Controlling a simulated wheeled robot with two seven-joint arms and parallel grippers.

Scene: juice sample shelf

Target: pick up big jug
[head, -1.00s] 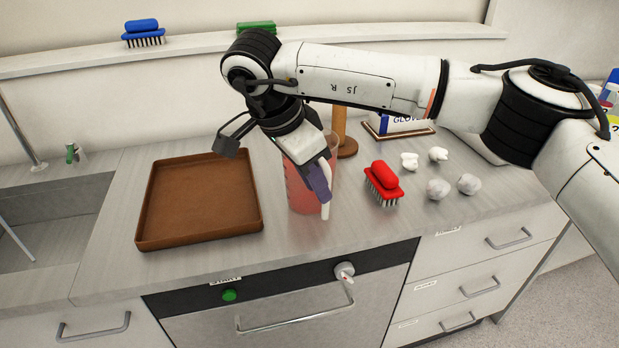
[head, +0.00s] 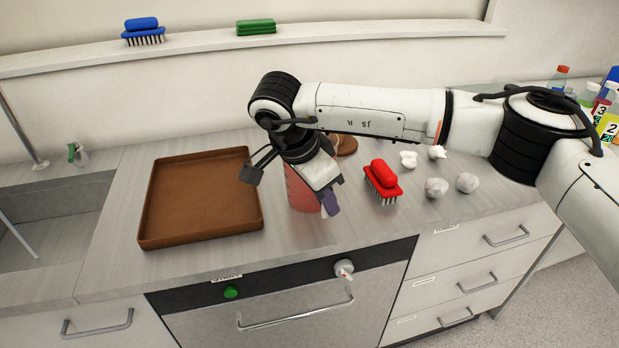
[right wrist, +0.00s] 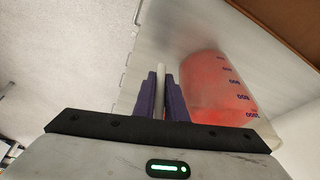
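The big jug (head: 302,192) is a clear container with red liquid and stands on the counter, right of the brown tray. My right gripper (head: 328,206) is in front of it, over its right side, and hides its rim and much of its upper part. In the right wrist view the jug (right wrist: 215,90) lies right of the fingers, with dark volume marks on its wall. The purple fingers (right wrist: 161,97) are close on both sides of its pale upright handle (right wrist: 160,80) and look shut on it. My left gripper is out of view.
The brown tray (head: 200,200) lies left of the jug. A red brush (head: 383,180) and several pale crumpled pieces (head: 436,187) lie to the right. A sink (head: 50,210) is at the far left. Bottles (head: 590,95) stand at the far right.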

